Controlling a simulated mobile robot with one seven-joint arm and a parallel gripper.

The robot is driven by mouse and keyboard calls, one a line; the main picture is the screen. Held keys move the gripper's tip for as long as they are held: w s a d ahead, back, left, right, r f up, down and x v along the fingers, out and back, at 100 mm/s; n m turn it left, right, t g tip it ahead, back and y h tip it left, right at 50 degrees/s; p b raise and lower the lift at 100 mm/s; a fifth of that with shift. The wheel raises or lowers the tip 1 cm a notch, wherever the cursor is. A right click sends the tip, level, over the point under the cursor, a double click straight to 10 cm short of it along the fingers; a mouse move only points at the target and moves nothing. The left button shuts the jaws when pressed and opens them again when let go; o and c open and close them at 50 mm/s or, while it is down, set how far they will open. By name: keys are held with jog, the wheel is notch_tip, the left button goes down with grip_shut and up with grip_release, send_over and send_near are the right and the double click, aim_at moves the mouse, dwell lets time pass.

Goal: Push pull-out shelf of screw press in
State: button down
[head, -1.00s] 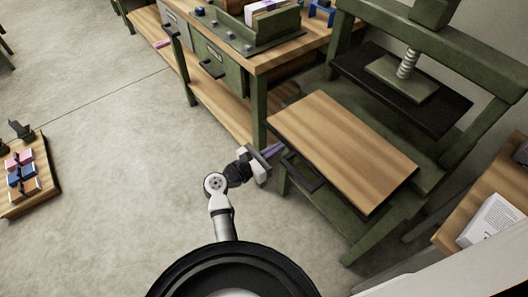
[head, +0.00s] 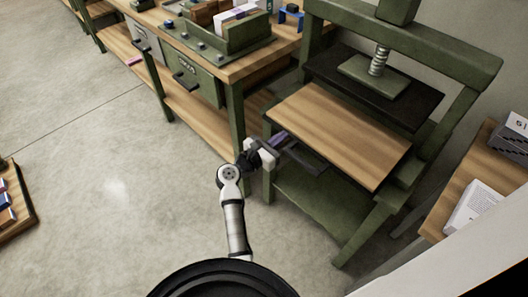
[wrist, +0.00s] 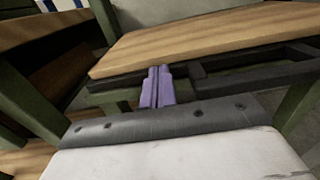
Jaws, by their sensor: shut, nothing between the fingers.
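The screw press's pull-out shelf, a light wooden board (head: 340,130) on a dark frame, sticks out of the front of the green press (head: 470,60) in the head view. Its back edge is close to the black plate (head: 420,100) under the screw (head: 379,60). My gripper (head: 279,138) is at the left end of the shelf's front edge. In the wrist view its purple fingers (wrist: 158,86) are together, empty, and point at the dark front frame (wrist: 125,83) below the board (wrist: 190,40). Whether the tips touch it is hard to tell. The dark handle (wrist: 250,75) is to their right.
A green and wooden workbench (head: 190,75) with drawers stands close on the left of the press. A side table (head: 455,205) with papers is at the right. The lower green shelf (head: 320,200) of the press is bare. Open floor (head: 110,190) lies to the left.

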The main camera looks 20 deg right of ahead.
aim_at(312, 112)
jog(key=b+x, duration=0.2)
jog(key=x, duration=1.2)
jog(key=shift+w+d+f+b, duration=0.1)
jog(key=shift+d+b, duration=0.15)
jog(key=shift+b, duration=0.05)
jog(key=shift+d+r, duration=0.1)
jog(key=shift+r, duration=0.15)
jog(key=shift+r, duration=0.1)
